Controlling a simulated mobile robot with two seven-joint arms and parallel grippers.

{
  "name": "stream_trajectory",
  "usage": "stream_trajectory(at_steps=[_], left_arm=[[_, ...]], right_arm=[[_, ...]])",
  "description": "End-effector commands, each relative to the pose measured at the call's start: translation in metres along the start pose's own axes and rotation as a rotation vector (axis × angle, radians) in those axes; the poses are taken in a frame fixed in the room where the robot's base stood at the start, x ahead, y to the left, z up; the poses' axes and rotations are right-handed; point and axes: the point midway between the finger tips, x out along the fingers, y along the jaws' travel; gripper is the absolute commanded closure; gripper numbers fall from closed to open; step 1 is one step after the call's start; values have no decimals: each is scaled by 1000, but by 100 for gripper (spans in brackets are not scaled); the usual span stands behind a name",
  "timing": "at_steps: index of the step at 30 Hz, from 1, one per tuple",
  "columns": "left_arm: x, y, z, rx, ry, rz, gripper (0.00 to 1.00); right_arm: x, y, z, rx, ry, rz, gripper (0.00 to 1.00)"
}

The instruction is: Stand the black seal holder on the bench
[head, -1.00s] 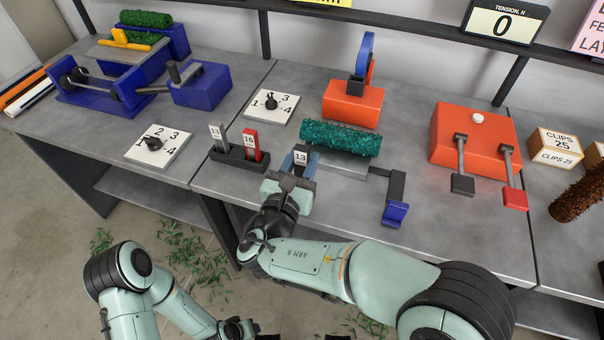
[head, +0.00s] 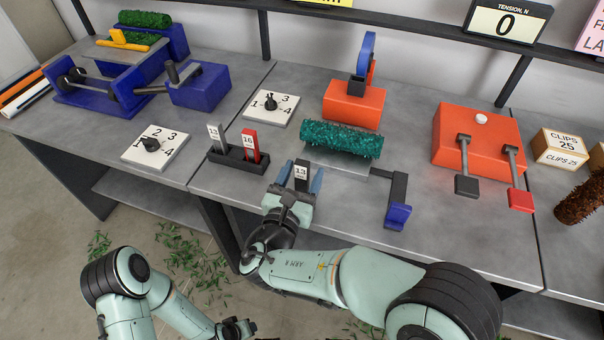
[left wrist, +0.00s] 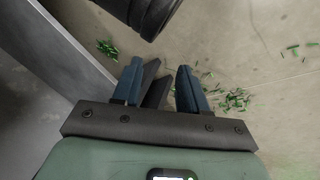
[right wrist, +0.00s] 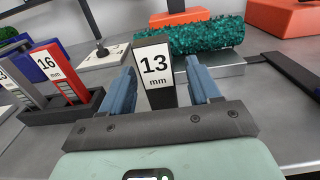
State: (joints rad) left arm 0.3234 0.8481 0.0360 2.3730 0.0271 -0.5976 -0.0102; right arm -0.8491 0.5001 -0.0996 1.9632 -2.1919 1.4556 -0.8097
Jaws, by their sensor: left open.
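The black seal holder (head: 301,175), with a white 13 mm label, is upright at the front of the bench (head: 350,215). It also shows in the right wrist view (right wrist: 155,73). My right gripper (head: 301,181) is open, with one blue finger on each side of the holder and a visible gap at the right finger. The holder's lower end seems to rest on the bench, though the gripper partly hides it in the head view. My left gripper (left wrist: 158,88) is open and empty, over the floor in front of the bench.
A black rack (head: 237,160) with a grey tag and a red 16 mm tag stands left of the holder. Behind it is a green bristly roll (head: 341,139) on a metal plate. A blue-ended lever (head: 398,214) lies to the right. Dial plates (head: 156,147) stand farther left.

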Motion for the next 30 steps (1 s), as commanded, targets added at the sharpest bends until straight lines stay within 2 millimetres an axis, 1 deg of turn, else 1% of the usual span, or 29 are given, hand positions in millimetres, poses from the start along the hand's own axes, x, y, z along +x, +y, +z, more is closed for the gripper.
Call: stream_trajectory(at_steps=[3,5,8,15,18,21,25,30], left_arm=[[-3,1,1,1,-4,1,57],[-4,2,3,1,-9,2,57],[-8,3,7,2,-22,3,57],[-18,6,19,5,-59,6,57],[-21,7,23,6,-72,6,57],[-23,8,27,7,-83,7,57],[-25,8,29,8,-90,7,57],[-25,8,30,8,-92,7,57]], right_arm=[[0,0,5,1,-1,0,38],[-6,1,4,0,1,2,38],[-22,1,5,-2,0,4,38],[-75,1,5,-2,0,5,38],[-94,1,5,0,0,5,38],[-108,1,4,-2,0,3,38],[-118,0,4,0,0,1,38],[-121,0,3,0,0,0,38]])
